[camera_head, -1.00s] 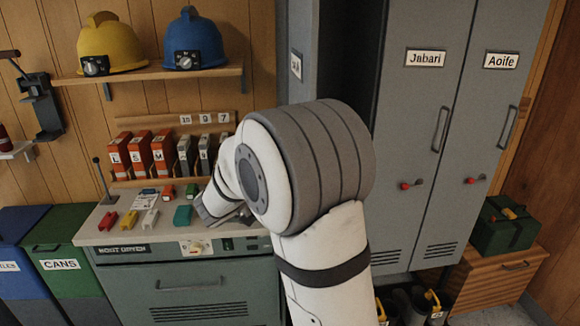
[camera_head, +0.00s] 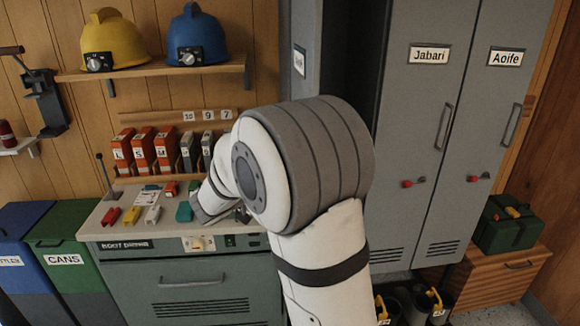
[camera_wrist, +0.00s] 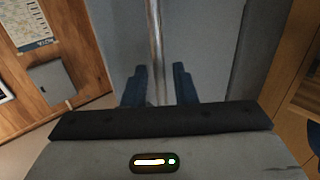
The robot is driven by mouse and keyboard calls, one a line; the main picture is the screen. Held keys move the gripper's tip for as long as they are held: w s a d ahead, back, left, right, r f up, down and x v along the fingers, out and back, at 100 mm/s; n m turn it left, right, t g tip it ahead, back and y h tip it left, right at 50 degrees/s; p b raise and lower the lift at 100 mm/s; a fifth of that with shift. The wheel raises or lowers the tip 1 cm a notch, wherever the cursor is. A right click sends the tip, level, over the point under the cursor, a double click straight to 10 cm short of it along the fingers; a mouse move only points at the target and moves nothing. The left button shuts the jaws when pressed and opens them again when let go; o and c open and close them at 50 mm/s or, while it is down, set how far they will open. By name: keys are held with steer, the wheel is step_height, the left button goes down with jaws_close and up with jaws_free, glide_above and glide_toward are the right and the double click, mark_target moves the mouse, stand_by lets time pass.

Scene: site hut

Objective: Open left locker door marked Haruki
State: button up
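The left locker's door (camera_head: 305,30) stands swung open in the head view, seen at a steep angle. Its name label (camera_head: 299,61) is too foreshortened to read. The dark locker interior (camera_head: 350,45) shows to its right. In the wrist view my gripper (camera_wrist: 160,72) has its two dark blue fingers apart, one on each side of a vertical metal bar that looks like the door handle (camera_wrist: 155,40). Narrow gaps show beside the bar, and the grey door panel (camera_wrist: 205,45) lies behind it. My arm hides the lower door and handle in the head view.
Shut lockers marked Jabari (camera_head: 430,55) and Aoife (camera_head: 506,57) stand to the right. A grey boot dryer cabinet (camera_head: 190,282) stands left of my arm. Boots (camera_head: 425,303) stand below the lockers. A wooden box (camera_head: 500,270) carries a green case (camera_head: 510,222).

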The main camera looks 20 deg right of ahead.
steer(key=v, duration=0.6)
steer(key=shift+b, duration=0.35)
steer(key=shift+r, duration=0.1)
